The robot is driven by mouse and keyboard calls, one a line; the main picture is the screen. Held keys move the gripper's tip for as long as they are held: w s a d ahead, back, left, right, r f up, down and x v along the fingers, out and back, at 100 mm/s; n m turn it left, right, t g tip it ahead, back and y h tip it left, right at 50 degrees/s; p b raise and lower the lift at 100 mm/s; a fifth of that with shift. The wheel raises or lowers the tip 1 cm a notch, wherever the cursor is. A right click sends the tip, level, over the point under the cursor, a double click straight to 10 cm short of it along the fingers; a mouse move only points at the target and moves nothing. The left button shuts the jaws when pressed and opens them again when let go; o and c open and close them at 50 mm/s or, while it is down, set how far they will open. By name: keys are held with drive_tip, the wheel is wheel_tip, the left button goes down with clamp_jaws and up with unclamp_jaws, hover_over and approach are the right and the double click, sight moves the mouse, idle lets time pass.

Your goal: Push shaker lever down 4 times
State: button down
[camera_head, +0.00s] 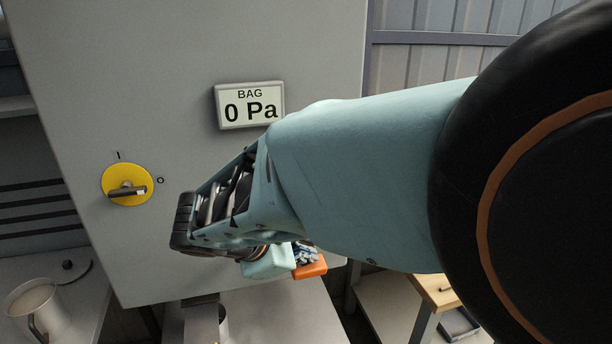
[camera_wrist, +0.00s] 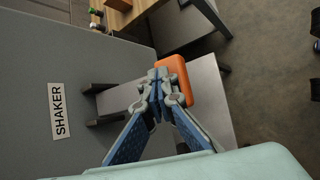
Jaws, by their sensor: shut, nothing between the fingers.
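The shaker is marked by a white "SHAKER" label (camera_wrist: 58,110) on the grey cabinet face in the wrist view. An orange block (camera_wrist: 181,86), which looks like the lever's handle, shows just past my fingertips. The orange block also shows low in the head view (camera_head: 312,269), partly covered by my gripper. My gripper (camera_wrist: 160,82) is shut and empty, its fingers overlapping the orange block in the picture. I cannot tell whether they touch it. The lever's arm is not clearly visible.
The grey cabinet (camera_head: 180,60) carries a "BAG 0 Pa" display (camera_head: 249,105) and a yellow rotary switch (camera_head: 127,185). Dark brackets (camera_wrist: 103,119) jut from the cabinet by a grey surface (camera_wrist: 213,105). A wooden-topped table (camera_head: 437,290) is at right.

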drive_tip(key=shift+f+b, duration=0.95)
drive_tip(key=shift+f, duration=0.35)
idle(0.8)
idle(0.5)
drive_tip(key=shift+r+p, duration=2.55)
drive_tip(key=shift+r, duration=0.55)
drive_tip(key=shift+w, duration=0.1)
wheel_tip(320, 180, up, 5)
drive_tip(key=p, duration=0.4)
